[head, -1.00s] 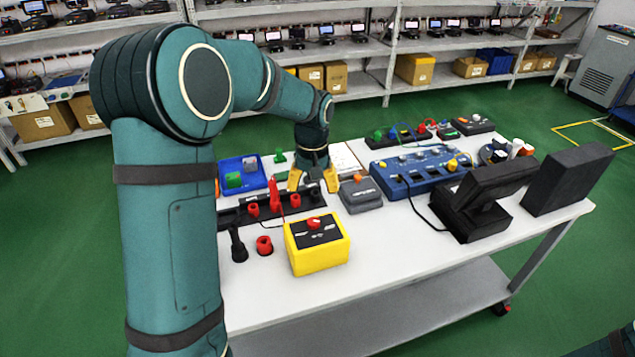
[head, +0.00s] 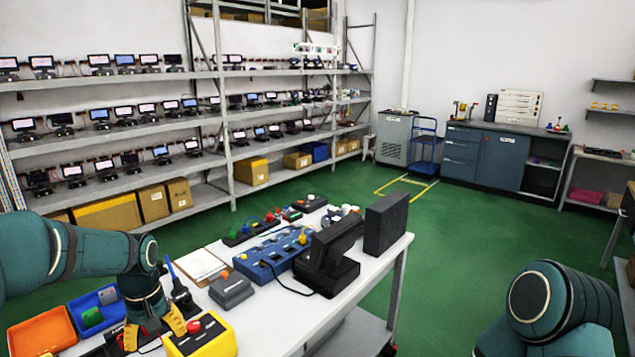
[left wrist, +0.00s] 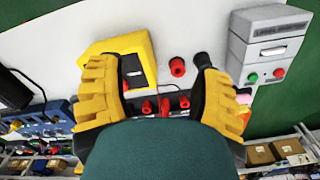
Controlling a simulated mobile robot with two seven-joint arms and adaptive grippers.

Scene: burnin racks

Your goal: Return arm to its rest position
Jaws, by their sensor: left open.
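My left arm comes in from the left in the head view. Its gripper (head: 156,331) with yellow fingers hangs over the near left part of the white table, beside the yellow box with a red knob (head: 201,336). In the left wrist view the gripper (left wrist: 152,92) has its fingers wide apart, with nothing held between them. The yellow box also shows there (left wrist: 131,62), along with a red socket (left wrist: 177,67) on the table. My right arm shows at the lower right of the head view; its gripper is out of the frame.
A blue tray (head: 110,320), an orange tray (head: 43,334), a grey box (head: 231,289), a blue panel (head: 270,258) and a black stand (head: 327,270) crowd the table. A black slab (head: 386,224) stands at its far end. Green floor (head: 430,240) lies free between table and cabinets.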

